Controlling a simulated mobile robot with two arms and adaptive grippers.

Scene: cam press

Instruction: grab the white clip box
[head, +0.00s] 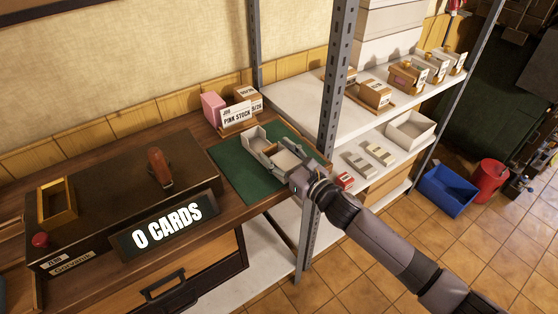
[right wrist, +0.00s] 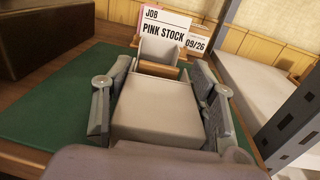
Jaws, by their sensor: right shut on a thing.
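The white clip box (head: 255,137) stands on the green mat (head: 232,177) on the wooden bench, with a brown wooden piece across its middle. In the right wrist view the pale flat top of the box (right wrist: 157,108) fills the space between the fingers, and its raised far end stands beyond the wooden piece. My right gripper (head: 280,157) is shut on the box, one finger along each side. Whether the box touches the mat is hidden by the gripper. My left gripper is not in view.
A card reading "PINK STOCK" (head: 241,115) stands close behind the box, beside a pink block (head: 213,108). A grey shelf post (head: 337,95) rises just right of the mat. A dark press base (head: 115,205) with a "0 CARDS" sign (head: 167,228) is to the left.

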